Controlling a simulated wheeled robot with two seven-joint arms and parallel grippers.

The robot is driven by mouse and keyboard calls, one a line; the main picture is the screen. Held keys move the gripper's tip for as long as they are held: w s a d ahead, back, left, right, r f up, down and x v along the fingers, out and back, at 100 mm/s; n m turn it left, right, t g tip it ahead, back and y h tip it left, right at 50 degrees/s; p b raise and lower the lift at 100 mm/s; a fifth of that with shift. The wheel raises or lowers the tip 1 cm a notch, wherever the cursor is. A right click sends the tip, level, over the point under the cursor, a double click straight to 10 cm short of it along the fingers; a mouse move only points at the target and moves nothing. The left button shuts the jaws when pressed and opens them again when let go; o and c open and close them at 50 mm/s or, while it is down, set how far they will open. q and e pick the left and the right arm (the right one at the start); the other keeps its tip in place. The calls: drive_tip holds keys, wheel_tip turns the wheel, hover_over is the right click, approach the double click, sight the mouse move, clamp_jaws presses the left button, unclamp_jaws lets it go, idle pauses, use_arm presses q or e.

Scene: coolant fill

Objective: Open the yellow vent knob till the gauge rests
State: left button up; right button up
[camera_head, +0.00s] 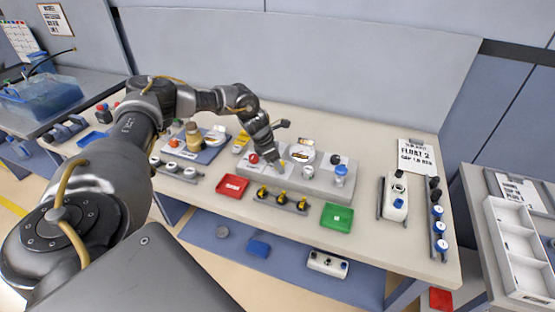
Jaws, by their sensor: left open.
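A grey block fixture (318,185) stands on the bench at the picture's middle. The yellow vent knob (282,163) shows as a small yellow spot on the fixture, partly covered by my left gripper. My left gripper (281,150) is open, its fingers close above or at the knob; I cannot tell whether they touch it. A round white dial (308,172) on the fixture's front looks like the gauge; its needle is too small to read. My right gripper is out of view.
A red tray (232,187) and a green tray (337,217) lie in front, with a rack of yellow-topped parts (282,201) between them. A white device (396,198) and blue-topped parts (438,222) stand at right.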

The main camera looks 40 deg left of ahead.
use_arm(q)
drive_tip(key=shift+w+f, duration=0.1)
drive_tip(key=shift+f, duration=0.1)
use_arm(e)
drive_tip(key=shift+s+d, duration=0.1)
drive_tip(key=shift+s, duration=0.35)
use_arm(q)
drive_tip(key=c, duration=1)
